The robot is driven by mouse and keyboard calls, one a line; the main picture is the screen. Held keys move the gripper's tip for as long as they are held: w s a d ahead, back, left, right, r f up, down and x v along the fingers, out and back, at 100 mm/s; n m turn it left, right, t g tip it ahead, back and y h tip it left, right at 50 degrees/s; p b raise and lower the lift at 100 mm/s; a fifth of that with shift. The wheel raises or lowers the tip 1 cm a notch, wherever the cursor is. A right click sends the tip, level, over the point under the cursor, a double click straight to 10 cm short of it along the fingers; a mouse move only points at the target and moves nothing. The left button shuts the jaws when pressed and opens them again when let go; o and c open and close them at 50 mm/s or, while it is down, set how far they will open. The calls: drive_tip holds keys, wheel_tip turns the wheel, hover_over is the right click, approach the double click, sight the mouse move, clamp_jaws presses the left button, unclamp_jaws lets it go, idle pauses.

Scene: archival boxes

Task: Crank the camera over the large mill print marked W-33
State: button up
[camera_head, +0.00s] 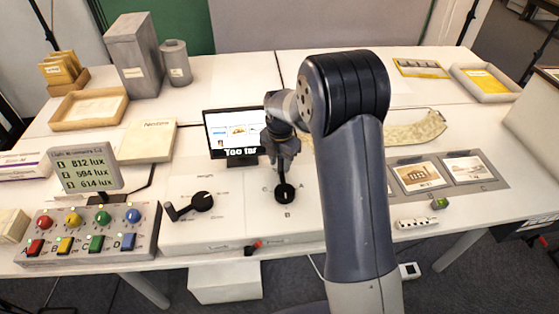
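A white control box (230,236) at the table's front has a black crank (190,206) under a label that seems to read "Height". A black knob (285,193) with letters around it, B among them, is on its right half. My gripper (285,170) points down just above this knob; whether it touches the knob or how its fingers stand is unclear. A small screen (234,134) behind seems to read "Too far". Two framed prints, a left one (420,177) and a right one (467,170), lie on a grey mat at right; their markings are too small to read.
A lux display (85,168) and a panel of coloured knobs and buttons (88,232) stand at left. Boxes, a tray (90,108) and a grey canister (176,63) are behind. My arm hides the table's middle right.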

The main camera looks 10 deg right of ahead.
wheel_tip(320, 180, up, 11)
drive_tip(key=shift+f, duration=0.1)
idle(0.3)
drive_tip(key=shift+f, duration=0.1)
idle(0.6)
wheel_tip(320, 180, down, 11)
drive_tip(key=shift+s+d+f, duration=0.15)
drive_tip(key=shift+d, duration=0.15)
drive_tip(key=shift+d, duration=0.1)
idle(0.4)
